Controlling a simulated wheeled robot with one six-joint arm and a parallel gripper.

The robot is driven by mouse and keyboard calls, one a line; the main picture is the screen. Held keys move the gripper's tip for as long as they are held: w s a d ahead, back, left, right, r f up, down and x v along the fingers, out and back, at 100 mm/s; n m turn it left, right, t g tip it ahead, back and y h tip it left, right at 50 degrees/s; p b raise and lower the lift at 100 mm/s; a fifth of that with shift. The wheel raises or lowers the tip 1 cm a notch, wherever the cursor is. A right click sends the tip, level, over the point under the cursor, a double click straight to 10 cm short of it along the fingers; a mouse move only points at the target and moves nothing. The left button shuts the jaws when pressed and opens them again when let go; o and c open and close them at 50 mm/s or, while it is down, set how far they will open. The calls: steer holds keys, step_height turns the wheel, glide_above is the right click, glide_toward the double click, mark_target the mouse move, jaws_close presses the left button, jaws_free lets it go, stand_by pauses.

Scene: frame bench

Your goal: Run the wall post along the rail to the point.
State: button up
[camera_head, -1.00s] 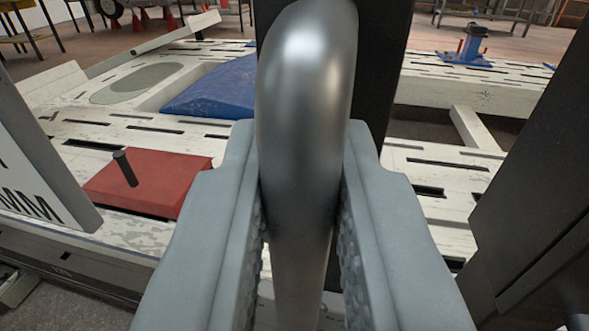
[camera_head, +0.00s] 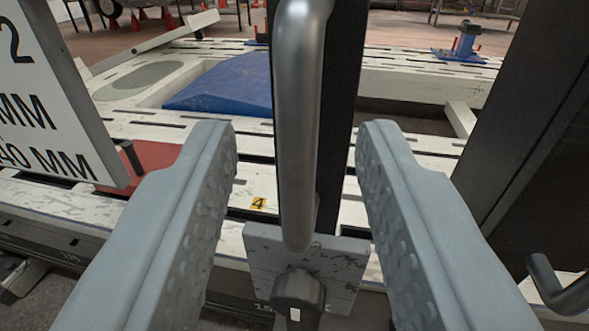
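The wall post (camera_head: 345,65) is a dark upright with a long grey metal handle (camera_head: 297,120) on its near face. Its pale, scuffed foot plate (camera_head: 335,262) sits at the bench's front edge and bears a black knob (camera_head: 298,290). My gripper (camera_head: 298,140) is open, one grey finger on each side of the handle, with clear gaps on both sides. The rail (camera_head: 60,235) runs along the bench's front edge, partly hidden by my left finger.
A second dark upright (camera_head: 520,110) stands close on the right, with a bent black handle (camera_head: 560,290) low beside it. A white sign (camera_head: 45,100) hangs at left, partly covering a red block (camera_head: 155,155). A blue wedge (camera_head: 225,85) and blue stand (camera_head: 465,45) are behind.

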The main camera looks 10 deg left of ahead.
steer(key=s+d, duration=0.2)
steer(key=s, duration=1)
steer(key=shift+s, duration=0.15)
steer(key=s+d+r+y, duration=0.1)
steer(key=s+d+r, duration=0.1)
steer(key=d+r, duration=0.6)
steer(key=s+d+r, duration=0.2)
steer(key=d+r, duration=0.3)
steer(key=d, duration=0.6)
steer(key=s+d+r+y, duration=0.1)
steer(key=s+d+r, duration=0.2)
steer(key=d+r, duration=0.5)
steer(key=s+d+f+m+h, duration=0.1)
steer(key=s+d+h, duration=0.3)
steer(key=s+d, duration=2.1)
steer(key=shift+f+m+h, duration=0.35)
steer(key=shift+m+h, duration=0.05)
